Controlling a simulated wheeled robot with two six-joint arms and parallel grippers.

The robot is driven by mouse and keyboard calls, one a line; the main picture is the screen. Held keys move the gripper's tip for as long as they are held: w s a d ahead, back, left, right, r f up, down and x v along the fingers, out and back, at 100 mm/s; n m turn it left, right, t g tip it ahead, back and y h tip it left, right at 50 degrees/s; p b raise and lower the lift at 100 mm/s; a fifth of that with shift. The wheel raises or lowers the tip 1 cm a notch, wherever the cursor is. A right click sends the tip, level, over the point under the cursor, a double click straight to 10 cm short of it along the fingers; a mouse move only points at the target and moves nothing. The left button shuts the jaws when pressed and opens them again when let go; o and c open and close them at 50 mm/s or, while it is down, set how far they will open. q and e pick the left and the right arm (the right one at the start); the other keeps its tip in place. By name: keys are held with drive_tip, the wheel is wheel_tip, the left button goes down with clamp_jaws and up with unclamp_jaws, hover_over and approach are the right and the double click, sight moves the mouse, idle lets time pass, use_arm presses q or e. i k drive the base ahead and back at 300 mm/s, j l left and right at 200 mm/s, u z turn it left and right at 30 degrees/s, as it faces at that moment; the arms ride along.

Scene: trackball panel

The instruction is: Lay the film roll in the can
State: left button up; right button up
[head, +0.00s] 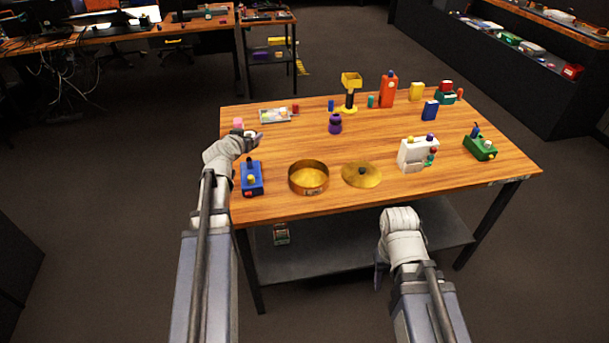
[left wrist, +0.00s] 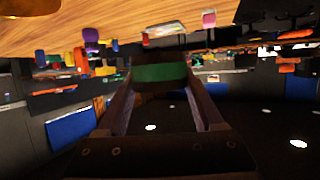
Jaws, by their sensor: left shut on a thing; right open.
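The can (head: 308,178) is a round, open brass-coloured tin near the table's front edge. A flat round brass lid (head: 361,175) with a dark knob lies to its right, apart from it. My left gripper (head: 252,138) is over the table's left edge, to the left of and behind the can. In the left wrist view it is shut on a dark roll with a green band, which looks like the film roll (left wrist: 160,75). In the head view the roll is mostly hidden. My right gripper (head: 382,275) is open and empty, low in front of the table.
A blue box with a joystick (head: 252,179) stands between my left gripper and the can. A white box (head: 417,154), a green box (head: 480,148) and a purple knobbed piece (head: 335,124) are on the wooden table (head: 290,145). A tray (head: 275,116) lies behind. The middle is clear.

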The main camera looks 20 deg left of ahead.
sight(308, 181)
drive_tip(key=i+l+u, duration=0.2)
drive_tip(key=l, duration=0.45)
drive_tip(key=i+l+u, duration=0.15)
drive_tip(key=l, duration=0.5)
drive_tip(key=l+u, duration=0.2)
drive_tip(key=l, duration=0.45)
